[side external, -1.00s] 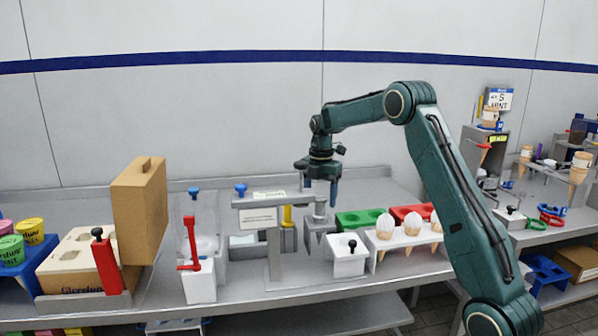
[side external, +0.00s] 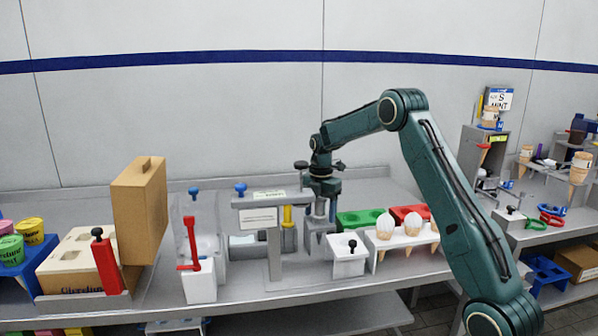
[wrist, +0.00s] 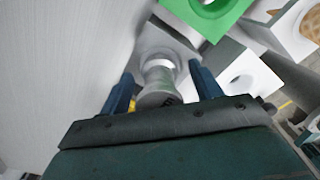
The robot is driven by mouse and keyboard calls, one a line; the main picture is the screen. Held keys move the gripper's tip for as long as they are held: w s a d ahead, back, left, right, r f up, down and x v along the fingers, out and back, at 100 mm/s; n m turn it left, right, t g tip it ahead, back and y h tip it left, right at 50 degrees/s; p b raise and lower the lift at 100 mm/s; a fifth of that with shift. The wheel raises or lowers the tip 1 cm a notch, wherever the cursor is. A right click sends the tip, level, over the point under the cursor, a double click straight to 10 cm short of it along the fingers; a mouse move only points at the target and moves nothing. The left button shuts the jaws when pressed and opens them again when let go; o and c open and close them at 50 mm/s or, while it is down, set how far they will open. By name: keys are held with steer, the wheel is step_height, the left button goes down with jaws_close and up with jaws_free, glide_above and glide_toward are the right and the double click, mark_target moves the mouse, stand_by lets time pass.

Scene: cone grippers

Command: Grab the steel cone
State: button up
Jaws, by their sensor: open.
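The steel cone (side external: 319,236) is a grey metal piece with a square, tapering lower part, to the right of the stand with the labelled top. In the wrist view its round knob and neck (wrist: 158,77) sit over a square base. My gripper (side external: 321,212) points down at it from above, and its fingers hide part of the upper piece. In the wrist view my gripper (wrist: 161,72) is open, with one dark blue finger on each side of the neck. Gaps show between the fingers and the metal.
The labelled stand (side external: 257,216) is close on the left. A white box with a black knob (side external: 349,258) stands in front on the right. A green holder (side external: 358,219), a red holder (side external: 407,212) and a white rack (side external: 392,241) with cones stand to the right.

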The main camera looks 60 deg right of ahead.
steer(key=shift+c, duration=0.4)
steer(key=c, duration=1.1)
steer(key=shift+r, duration=0.1)
step_height(320, 180, up, 20)
